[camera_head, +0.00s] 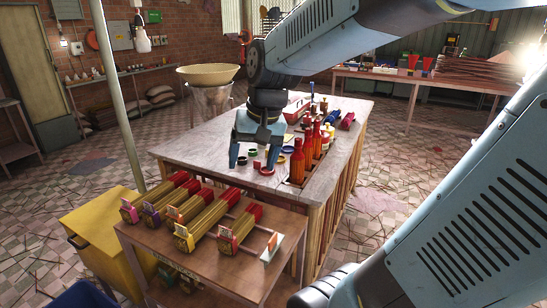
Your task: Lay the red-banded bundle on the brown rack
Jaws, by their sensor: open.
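My gripper (254,164) is open and empty, fingers pointing down over the grey-topped wooden table (200,146). Small round pieces in red, green, black and yellow lie beside and behind its fingertips. Several long yellowish bundles with dark red ends and coloured front tags lie side by side on a low brown rack (140,244) in front of the table. One of them, with a red-orange tag, is a red-banded bundle (190,207) as far as I can tell; the bands are too small to be sure. My gripper is behind and above these bundles, apart from them.
Red bottles (297,160) stand along the table's right side. A yellow cabinet (95,225) stands left of the rack. A wide bowl (208,73) stands behind the table. A pole rises at left.

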